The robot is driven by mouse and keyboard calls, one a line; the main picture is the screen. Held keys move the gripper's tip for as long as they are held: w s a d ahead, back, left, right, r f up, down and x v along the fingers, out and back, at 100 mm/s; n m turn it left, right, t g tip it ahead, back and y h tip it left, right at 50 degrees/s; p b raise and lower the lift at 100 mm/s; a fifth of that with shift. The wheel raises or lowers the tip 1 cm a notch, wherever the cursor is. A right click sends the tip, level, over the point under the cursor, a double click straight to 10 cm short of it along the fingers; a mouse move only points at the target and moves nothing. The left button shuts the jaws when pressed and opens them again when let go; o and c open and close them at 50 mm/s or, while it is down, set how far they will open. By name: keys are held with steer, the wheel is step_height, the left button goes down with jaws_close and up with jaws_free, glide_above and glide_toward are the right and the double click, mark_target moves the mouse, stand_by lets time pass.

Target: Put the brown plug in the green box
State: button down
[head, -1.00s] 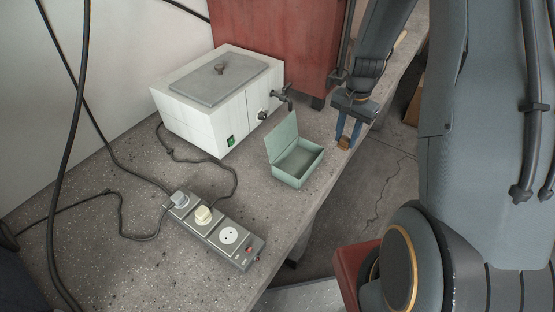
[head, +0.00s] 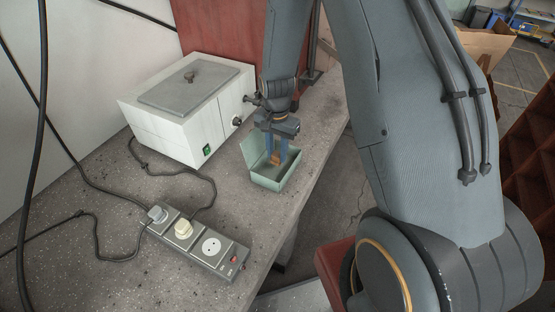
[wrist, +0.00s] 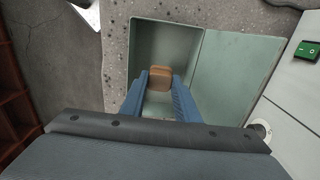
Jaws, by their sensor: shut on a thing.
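The brown plug (head: 276,158) is between the blue fingers of my gripper (head: 277,154), which is shut on it. The plug also shows at the fingertips (wrist: 160,80) in the wrist view. The green box (head: 268,181) stands open on the bench, its lid (head: 254,149) raised on the left side. My gripper points down over the box, and the plug appears within its opening. I cannot tell how far the plug is above the box floor. The fingers hide part of the box interior.
A white water bath (head: 185,110) with a tap stands behind and left of the box. A power strip (head: 196,243) with a grey plug (head: 157,213) and a cream plug (head: 183,228) lies at the front. Cables cross the bench at left. The bench edge is close on the right.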

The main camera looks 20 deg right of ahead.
mark_target(277, 155)
steer(key=shift+f+p, duration=0.4)
steer(key=shift+f, duration=1.55)
steer(key=c, duration=1.3)
jaws_free()
steer(key=shift+f, duration=0.1)
step_height(277, 155, up, 12)
steer(key=b, duration=0.3)
steer(key=s+r+n, duration=0.4)
steer(key=s, duration=0.4)
steer(key=s+r+n+t, duration=0.1)
steer(key=s+r+n, duration=0.4)
steer(key=s, duration=0.4)
steer(key=shift+s, duration=0.15)
steer(key=shift+d, duration=0.1)
